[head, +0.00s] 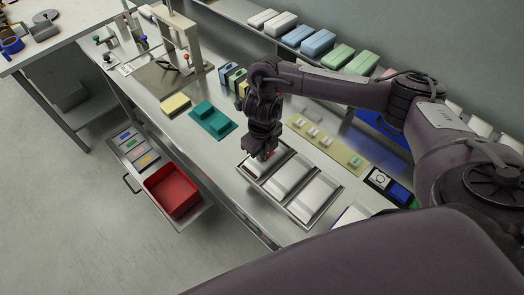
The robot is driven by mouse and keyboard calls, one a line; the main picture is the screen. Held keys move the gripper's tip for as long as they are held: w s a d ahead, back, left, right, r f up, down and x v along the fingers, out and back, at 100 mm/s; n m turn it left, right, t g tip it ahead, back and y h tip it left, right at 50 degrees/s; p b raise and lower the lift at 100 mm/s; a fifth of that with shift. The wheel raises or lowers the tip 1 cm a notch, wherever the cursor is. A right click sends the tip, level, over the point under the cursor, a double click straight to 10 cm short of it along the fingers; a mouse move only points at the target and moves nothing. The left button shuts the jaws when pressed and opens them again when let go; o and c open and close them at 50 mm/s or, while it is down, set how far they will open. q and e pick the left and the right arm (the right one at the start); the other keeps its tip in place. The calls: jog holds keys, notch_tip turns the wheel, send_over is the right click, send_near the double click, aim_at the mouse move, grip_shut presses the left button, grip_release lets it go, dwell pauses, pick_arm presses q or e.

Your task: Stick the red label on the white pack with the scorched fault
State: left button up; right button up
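Three white packs lie side by side in a metal tray (303,222) on the bench: a left pack (252,168), a middle pack (289,175) and a right pack (315,196). My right gripper (262,155) points down over the far part of the left pack and hides some of it. A small reddish patch shows beside its fingertips; I cannot tell whether it is a label or a mark. Whether the fingers are open or shut is too small to tell. No scorched fault is clear on the visible pack surfaces. My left gripper is not in view.
A red bin (172,190) sits in an open drawer at the lower left, near a panel of coloured strips (134,146). A teal block (210,118) and a yellow pad (175,104) lie left of the tray. A yellow-green mat (327,144) lies behind it.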

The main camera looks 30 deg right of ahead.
jog(key=o, duration=0.3)
jog(key=shift+f, duration=0.1)
notch_tip(320, 180, up, 8)
jog(key=p, duration=0.2)
dwell(0.5)
jog(key=shift+a, duration=0.1)
